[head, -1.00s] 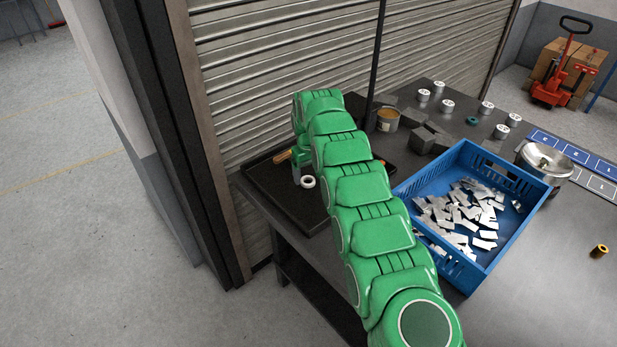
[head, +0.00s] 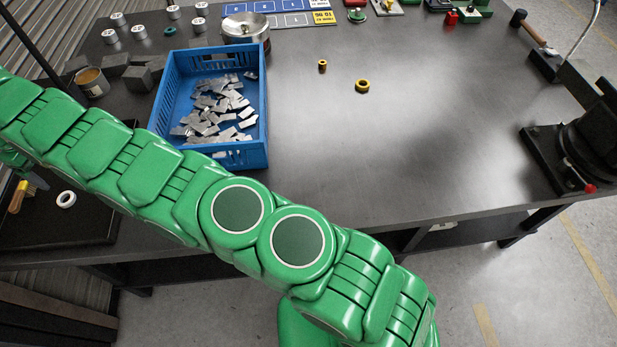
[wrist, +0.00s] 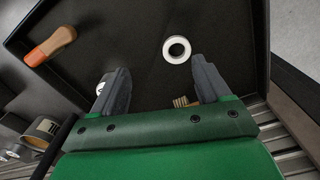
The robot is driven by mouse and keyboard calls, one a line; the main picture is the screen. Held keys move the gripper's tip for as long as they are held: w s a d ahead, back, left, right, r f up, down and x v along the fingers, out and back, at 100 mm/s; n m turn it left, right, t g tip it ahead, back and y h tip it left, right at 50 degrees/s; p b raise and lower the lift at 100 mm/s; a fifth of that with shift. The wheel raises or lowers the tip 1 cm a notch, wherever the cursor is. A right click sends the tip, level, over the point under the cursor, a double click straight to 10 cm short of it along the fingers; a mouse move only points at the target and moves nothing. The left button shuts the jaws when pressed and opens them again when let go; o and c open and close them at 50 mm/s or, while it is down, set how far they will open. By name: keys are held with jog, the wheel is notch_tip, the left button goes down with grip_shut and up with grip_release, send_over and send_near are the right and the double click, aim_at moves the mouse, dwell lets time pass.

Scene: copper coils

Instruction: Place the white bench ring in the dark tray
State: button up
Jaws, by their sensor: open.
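The white ring (wrist: 168,57) lies flat on the floor of the dark tray (wrist: 140,30) in the wrist view, just beyond my fingertips and nearer the right one. My gripper (wrist: 159,63) is open, with a finger on either side and nothing held between them. In the head view the ring (head: 60,200) sits in the dark tray (head: 75,228) at the left edge, apart from my gripper, which is mostly hidden or cut off there. Another white round thing (wrist: 101,87) is partly hidden behind the left finger; I cannot tell what it is.
A wooden handle (wrist: 50,47) and a brush (wrist: 180,101) also lie in the tray. The blue crate (head: 212,157) of metal pieces, grey blocks (head: 137,78) and an open can (head: 92,82) stand nearby. The bench's middle (head: 420,130) is largely clear.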

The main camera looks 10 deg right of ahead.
jog(key=w+d+r+m, duration=0.1)
jog(key=w+d+r, duration=0.3)
jog(key=d, duration=0.3)
jog(key=w+d+r+m, duration=0.2)
jog(key=w+d+r, duration=0.15)
jog(key=d, duration=0.35)
jog(key=w+d+r+m, duration=0.1)
jog(key=w+d+r, duration=0.2)
jog(key=d+r, duration=0.3)
jog(key=s+d+r+m, duration=0.1)
jog(key=d+r+m, duration=0.15)
jog(key=d, duration=0.95)
jog(key=s+d+r+m, duration=0.1)
jog(key=d+r, duration=0.3)
jog(key=d, duration=0.8)
jog(key=s+d+r+m+g, duration=0.1)
jog(key=s+d+m, duration=0.1)
jog(key=s+d, duration=0.6)
jog(key=s+d+r+m, duration=0.1)
jog(key=s+d+m, duration=0.1)
jog(key=s+d, duration=0.65)
jog(key=s+d+f+m, duration=0.1)
jog(key=s+d+f, duration=0.2)
jog(key=s+d, duration=0.3)
jog(key=s+d+f+m, duration=0.2)
jog(key=s+d, duration=0.4)
jog(key=s, duration=0.7)
jog(key=shift+f+g, duration=0.4)
jog(key=shift+f, duration=0.05)
